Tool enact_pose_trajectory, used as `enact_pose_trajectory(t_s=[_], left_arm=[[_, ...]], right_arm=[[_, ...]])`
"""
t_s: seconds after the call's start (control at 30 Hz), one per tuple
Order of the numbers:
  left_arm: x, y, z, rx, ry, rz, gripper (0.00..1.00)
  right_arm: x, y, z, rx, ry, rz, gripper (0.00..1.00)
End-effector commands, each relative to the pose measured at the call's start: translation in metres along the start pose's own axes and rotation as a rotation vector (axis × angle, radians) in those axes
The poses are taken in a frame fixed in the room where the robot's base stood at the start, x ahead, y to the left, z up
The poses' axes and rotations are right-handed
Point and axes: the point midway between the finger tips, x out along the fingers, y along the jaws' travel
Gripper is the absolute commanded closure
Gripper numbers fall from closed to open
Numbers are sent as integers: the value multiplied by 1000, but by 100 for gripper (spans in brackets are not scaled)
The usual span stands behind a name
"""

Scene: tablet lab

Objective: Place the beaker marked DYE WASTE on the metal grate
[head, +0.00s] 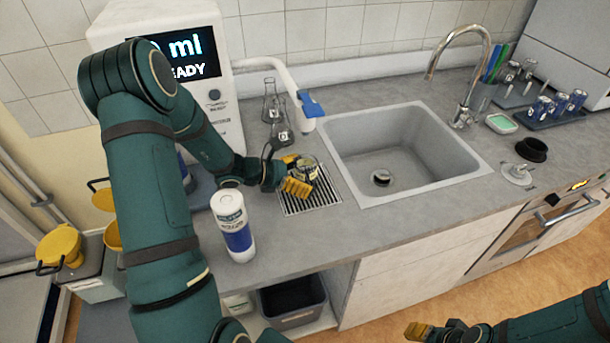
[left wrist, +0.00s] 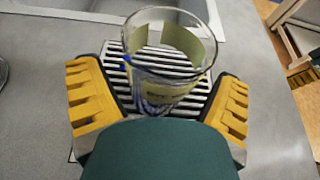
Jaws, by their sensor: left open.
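A clear glass beaker with a pale yellow label (left wrist: 172,45) stands upright on the metal grate (left wrist: 198,100) in the left wrist view. The label's writing is too blurred to read. In the head view the beaker (head: 307,167) is at the grate (head: 322,190), left of the sink. My left gripper (left wrist: 160,95) is open, with its yellow fingers on either side of the beaker and apart from it; it also shows in the head view (head: 293,174). My right gripper (head: 432,330) is at the bottom right of the head view, away from the counter top; its jaw opening is unclear.
A white and blue bottle (head: 233,228) stands on the counter near my left arm. Glass flasks (head: 281,128) stand behind the grate, beside a white dispenser (head: 215,95) with a spout. The sink (head: 400,150) is empty.

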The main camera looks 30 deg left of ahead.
Motion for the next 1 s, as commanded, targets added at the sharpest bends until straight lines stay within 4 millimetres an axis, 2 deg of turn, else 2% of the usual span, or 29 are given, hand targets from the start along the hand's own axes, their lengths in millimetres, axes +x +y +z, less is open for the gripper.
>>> enact_pose_trajectory(t_s=[0.2,0.6,0.8,1.0], left_arm=[[-46,1,0,-2,2,7,8],[-125,1,-34,-3,2,5,8],[-148,0,-44,-2,2,3,8],[-155,0,-46,-2,1,2,8]], right_arm=[[-5,-2,-2,2,4,1,53],[-6,-2,-3,2,7,1,53],[-7,-3,-4,3,7,1,53],[-7,-3,-4,2,8,1,53]])
